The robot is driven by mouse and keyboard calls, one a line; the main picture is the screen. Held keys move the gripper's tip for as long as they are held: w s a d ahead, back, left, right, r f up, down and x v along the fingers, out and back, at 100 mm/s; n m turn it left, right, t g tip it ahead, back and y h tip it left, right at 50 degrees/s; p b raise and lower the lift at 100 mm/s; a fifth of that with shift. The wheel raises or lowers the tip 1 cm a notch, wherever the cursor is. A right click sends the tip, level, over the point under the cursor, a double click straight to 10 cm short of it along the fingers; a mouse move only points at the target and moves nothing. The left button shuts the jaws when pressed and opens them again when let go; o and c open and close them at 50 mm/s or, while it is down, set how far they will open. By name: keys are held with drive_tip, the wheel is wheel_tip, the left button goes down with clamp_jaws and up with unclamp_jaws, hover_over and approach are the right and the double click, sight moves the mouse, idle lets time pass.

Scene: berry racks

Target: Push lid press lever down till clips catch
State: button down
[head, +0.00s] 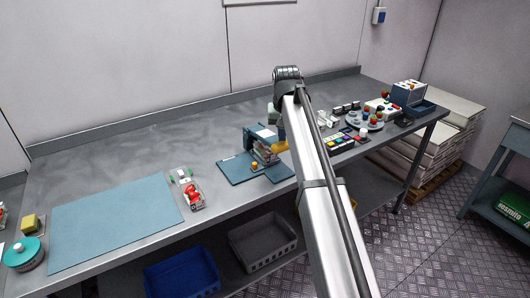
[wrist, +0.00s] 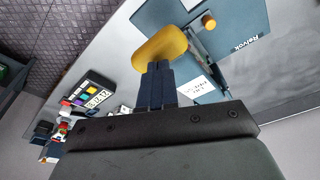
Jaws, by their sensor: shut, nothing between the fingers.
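The lid press (head: 250,139) stands on the steel bench, on a flat blue base plate (head: 236,168). Its yellow lever handle (head: 280,147) sticks out on the right side, beside my arm. In the wrist view the yellow handle (wrist: 165,47) lies just beyond my gripper (wrist: 157,66), whose dark fingers are shut together with nothing between them. The fingertips overlap the handle's near edge in the picture; I cannot tell whether they touch it. An orange knob (wrist: 208,20) shows by the blue plate. The clips cannot be made out, and my arm hides the gripper in the head view.
A clear punnet with red berries (head: 194,195) lies left of the press, by a blue mat (head: 115,222). A colored-square panel (head: 339,142), a round tray (head: 365,121) and small items crowd the right. Crates (head: 263,245) sit below. Bare bench lies behind the mat.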

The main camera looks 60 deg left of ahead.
drive_tip(key=shift+w+a+v, duration=0.1)
drive_tip(key=shift+a+v, duration=0.05)
drive_tip(key=shift+v, duration=0.75)
drive_tip(key=shift+w+a+v, duration=0.1)
drive_tip(key=shift+a+v, duration=0.05)
drive_tip(key=shift+v, duration=0.8)
drive_tip(key=shift+w+a+v, duration=0.1)
drive_tip(key=shift+a+v, duration=0.1)
drive_tip(key=shift+v, duration=0.7)
